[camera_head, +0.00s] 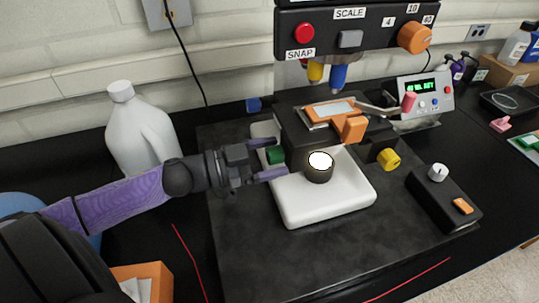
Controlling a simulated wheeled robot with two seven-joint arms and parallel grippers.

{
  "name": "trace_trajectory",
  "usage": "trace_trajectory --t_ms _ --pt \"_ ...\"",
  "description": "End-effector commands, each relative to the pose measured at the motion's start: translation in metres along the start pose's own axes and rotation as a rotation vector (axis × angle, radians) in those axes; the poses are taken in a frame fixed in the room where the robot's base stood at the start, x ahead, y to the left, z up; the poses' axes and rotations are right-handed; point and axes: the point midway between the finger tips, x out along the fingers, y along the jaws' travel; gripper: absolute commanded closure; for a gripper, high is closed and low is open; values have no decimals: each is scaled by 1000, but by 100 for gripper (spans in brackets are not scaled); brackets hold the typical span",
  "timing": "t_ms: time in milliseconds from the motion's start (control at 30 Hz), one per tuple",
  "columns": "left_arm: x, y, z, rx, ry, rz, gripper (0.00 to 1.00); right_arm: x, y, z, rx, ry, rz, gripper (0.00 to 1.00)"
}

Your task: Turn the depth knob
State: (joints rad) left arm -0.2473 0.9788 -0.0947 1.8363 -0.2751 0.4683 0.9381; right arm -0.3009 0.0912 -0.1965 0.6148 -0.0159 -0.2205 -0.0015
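A microscope-like device stands on a dark slab. A green knob (275,155) sticks out from the left side of its black body. A yellow knob (388,159) is on the right side. No label for depth is readable on either. My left gripper (266,159) comes in from the left with its fingers spread, one above and one below the green knob. Its fingertips are close to the knob; I cannot tell whether they touch it. An orange knob (414,37) marked 4, 10 and 40 is on the SCALE panel above. My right gripper is not in view.
A white base (345,200) with a bright round light lies below the gripper. A white jug (141,137) stands behind my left arm. A black control box (444,200) and a lit display (425,95) are at right. The slab's front is clear.

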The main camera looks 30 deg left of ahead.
Motion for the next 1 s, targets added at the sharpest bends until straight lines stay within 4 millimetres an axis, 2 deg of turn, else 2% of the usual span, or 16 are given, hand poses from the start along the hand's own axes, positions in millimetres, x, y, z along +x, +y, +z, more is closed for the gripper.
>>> trace_trajectory --t_ms 33,367,667,1000 --pt "0 0 0 0 0 0 30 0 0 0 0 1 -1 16" --pt "0 0 0 -1 0 0 100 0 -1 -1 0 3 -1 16" --pt "0 0 0 27 0 0 100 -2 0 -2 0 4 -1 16" --pt "0 -1 -2 245 0 -1 100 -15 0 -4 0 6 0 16"
